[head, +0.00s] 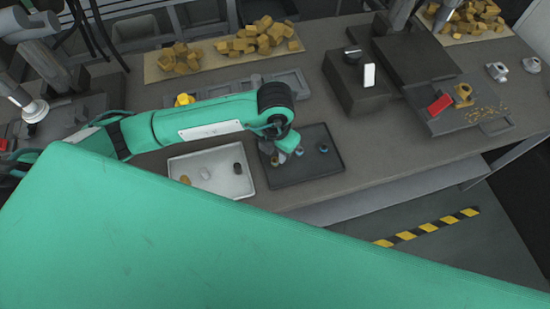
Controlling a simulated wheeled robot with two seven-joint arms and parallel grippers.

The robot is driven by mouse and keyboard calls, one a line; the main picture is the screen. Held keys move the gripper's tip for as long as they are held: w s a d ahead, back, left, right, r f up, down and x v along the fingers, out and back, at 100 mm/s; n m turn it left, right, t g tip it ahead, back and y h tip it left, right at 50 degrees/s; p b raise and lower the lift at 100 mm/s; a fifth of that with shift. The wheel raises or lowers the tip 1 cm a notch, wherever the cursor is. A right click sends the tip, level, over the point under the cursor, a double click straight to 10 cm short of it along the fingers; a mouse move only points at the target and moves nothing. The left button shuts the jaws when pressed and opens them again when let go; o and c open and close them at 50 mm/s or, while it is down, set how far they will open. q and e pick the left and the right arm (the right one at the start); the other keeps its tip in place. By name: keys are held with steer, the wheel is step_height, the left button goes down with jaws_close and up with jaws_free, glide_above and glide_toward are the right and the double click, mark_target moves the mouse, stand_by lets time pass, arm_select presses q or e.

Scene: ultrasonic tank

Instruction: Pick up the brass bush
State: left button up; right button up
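A small brass-coloured piece (185,180), which looks like the brass bush, lies at the left side of the white tray (212,196). A pale piece (205,174) and a dark piece (237,168) lie in the same tray. My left gripper (280,158) points down over the left part of the dark tray (308,178), to the right of the white tray and apart from the brass piece. Its fingertips are small and partly hidden by the wrist, so I cannot tell whether they are open or hold anything. My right gripper is not in view.
Small blue-and-dark parts (323,148) stand in the dark tray. A yellow part (183,99) sits behind my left forearm. A dark box (358,88) stands to the right. Brass-coloured blocks (260,35) are heaped at the back. The bench (400,150) is clear right of the dark tray.

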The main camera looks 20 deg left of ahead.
mark_target(275, 160)
arm_select(q)
steer(key=shift+f+p, duration=0.3)
steer(key=shift+f, duration=1.35)
steer(key=shift+c, duration=0.2)
steer(key=shift+a, duration=0.1)
jaws_close()
steer(key=shift+r, duration=0.1)
